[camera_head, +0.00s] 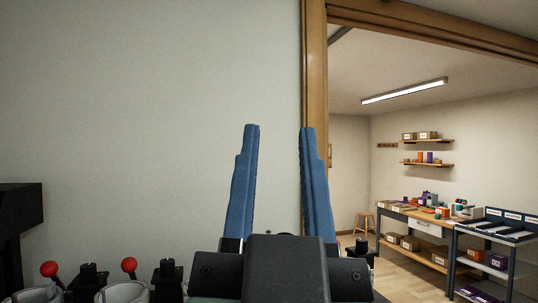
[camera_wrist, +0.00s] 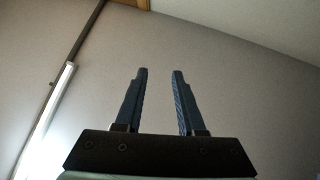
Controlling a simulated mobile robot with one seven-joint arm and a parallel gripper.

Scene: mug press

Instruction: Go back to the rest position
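My gripper (camera_head: 280,130) is raised in the middle of the head view, its two blue fingers pointing up and standing apart. No object shows between the fingers. In the wrist view my gripper (camera_wrist: 160,72) also has its fingers spread with only bare wall behind the gap. No mug shows clearly in either view.
A wooden door frame (camera_head: 315,60) stands behind and right of my gripper. Beyond it is a room with a workbench (camera_head: 400,213), a dark rack (camera_head: 495,235), wall shelves (camera_head: 428,164) and a stool (camera_head: 364,222). Red-knobbed equipment (camera_head: 129,265) stands at the lower left, near a black block (camera_head: 20,208).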

